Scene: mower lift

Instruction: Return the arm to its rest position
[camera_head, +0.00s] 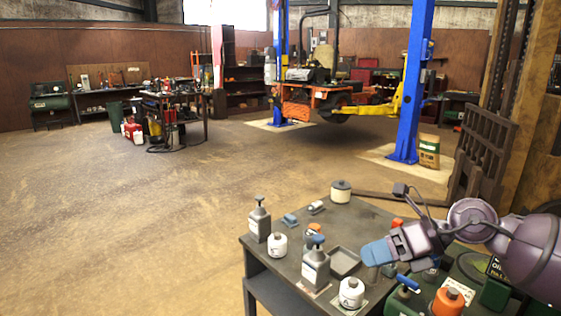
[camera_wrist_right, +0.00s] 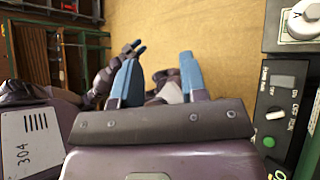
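My right arm (camera_head: 530,245) reaches in from the right edge of the head view, over the work table (camera_head: 262,250). Its gripper (camera_head: 378,252) points left, its blue fingertips above the table's items. In the right wrist view this gripper (camera_wrist_right: 158,78) has its two blue fingers well apart, with nothing held between them. Behind them lies the brown floor. The left arm is not in the head view.
The table holds grey pump bottles (camera_head: 260,220), a white-lidded can (camera_head: 351,292), a shallow tray (camera_head: 345,262) and an orange canister (camera_head: 448,301) close below the right gripper and arm. An orange mower (camera_head: 310,95) stands between blue lift posts (camera_head: 412,85).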

